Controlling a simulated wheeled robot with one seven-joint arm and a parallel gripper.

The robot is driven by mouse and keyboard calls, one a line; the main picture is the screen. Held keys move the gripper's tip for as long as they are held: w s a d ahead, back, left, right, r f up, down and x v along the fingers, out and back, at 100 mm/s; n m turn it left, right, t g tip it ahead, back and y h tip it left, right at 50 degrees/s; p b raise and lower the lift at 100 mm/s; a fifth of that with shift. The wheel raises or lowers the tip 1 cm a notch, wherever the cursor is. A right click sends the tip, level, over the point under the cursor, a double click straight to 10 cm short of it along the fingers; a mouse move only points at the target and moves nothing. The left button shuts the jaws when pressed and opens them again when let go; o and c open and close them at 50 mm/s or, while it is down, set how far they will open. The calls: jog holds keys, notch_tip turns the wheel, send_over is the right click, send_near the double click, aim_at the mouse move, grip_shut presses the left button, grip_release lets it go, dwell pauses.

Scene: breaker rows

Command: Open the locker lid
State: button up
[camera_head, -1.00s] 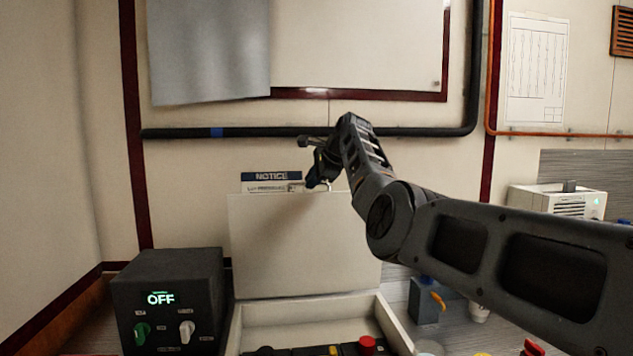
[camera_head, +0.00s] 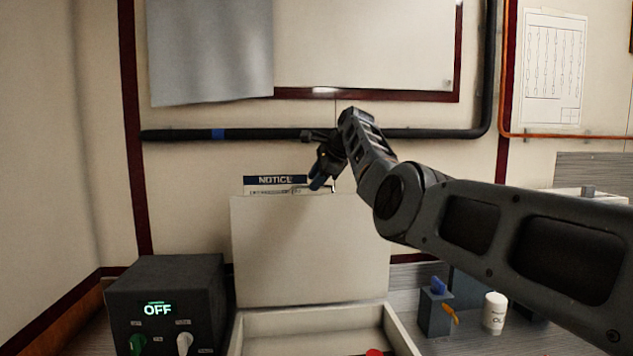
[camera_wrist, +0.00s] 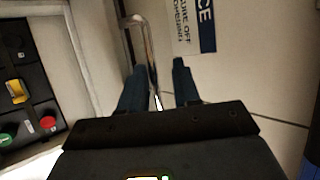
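The pale locker lid (camera_head: 305,250) stands raised, close to upright, at the back of the open white locker (camera_head: 405,335). A thin metal handle (camera_head: 333,187) sits at the lid's top edge. My gripper (camera_head: 318,182) is at this handle, at the top of the lid. In the wrist view my gripper (camera_wrist: 159,66) has its two blue fingers apart. The metal handle (camera_wrist: 150,50) runs into the gap between them, nearer the left finger. I see no firm grip on it. Part of the handle is hidden behind the fingers in the head view.
A dark box reading OFF (camera_head: 165,300) stands left of the locker. A blue-grey holder (camera_head: 435,312) and a white bottle (camera_head: 494,312) stand at the right. A black pipe (camera_head: 260,134) crosses the wall behind my gripper. A NOTICE sign (camera_head: 276,182) is behind the lid.

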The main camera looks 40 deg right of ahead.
jog(key=shift+o, duration=0.5)
jog(key=shift+f, duration=0.2)
jog(key=shift+s, duration=0.1)
jog(key=b+v, duration=0.2)
jog(key=v, duration=0.5)
jog(key=shift+s+r, duration=0.2)
jog(key=shift+r, duration=0.15)
